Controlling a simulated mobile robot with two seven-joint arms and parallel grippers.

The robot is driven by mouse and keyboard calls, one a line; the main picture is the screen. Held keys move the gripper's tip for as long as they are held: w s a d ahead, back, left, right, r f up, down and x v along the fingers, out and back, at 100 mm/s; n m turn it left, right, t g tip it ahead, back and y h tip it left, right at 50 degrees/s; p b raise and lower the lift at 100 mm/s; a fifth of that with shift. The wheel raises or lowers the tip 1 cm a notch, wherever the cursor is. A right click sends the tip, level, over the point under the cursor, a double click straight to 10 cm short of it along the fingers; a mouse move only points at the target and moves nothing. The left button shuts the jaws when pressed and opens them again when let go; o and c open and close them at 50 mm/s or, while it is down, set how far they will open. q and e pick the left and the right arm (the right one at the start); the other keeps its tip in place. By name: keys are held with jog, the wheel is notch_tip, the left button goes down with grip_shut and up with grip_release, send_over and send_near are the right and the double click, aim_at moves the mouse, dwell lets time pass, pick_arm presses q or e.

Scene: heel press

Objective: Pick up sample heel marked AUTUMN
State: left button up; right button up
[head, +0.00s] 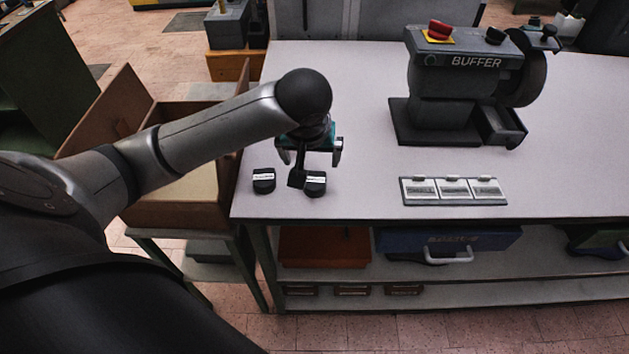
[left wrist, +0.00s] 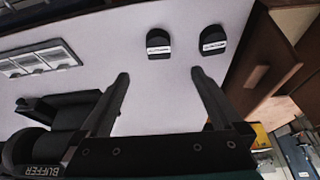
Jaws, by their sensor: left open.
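Two black heels with white labels lie near the table's front left corner. The right one (head: 316,186) is beside my left gripper (head: 304,172), partly overlapped by it in the head view. The left one (head: 264,183) stands apart, nearer the table's left edge. In the left wrist view the first heel (left wrist: 158,38) lies beyond the gap between my open, empty fingers (left wrist: 159,75), and the other heel (left wrist: 211,37) is off to the right, beyond the right finger. The labels are too small to read surely. My right gripper is not in view.
A grey buffer machine (head: 440,82) stands at the table's back right. A tray with several labelled plates (head: 454,202) lies near the front edge. An open brown box (head: 185,217) stands left of the table. The white tabletop (head: 350,95) between is clear.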

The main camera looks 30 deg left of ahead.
pick_arm(q)
jog(key=b, duration=0.1)
send_over(314, 181)
jog(key=s, duration=0.2)
jog(key=f, duration=0.6)
jog(key=d+f, duration=0.1)
jog(key=f, duration=0.2)
jog(key=shift+b+x, duration=0.55)
jog(key=shift+x, duration=1.95)
jog(key=shift+d, duration=0.1)
jog(key=shift+c, duration=0.2)
jog(key=c, duration=1.4)
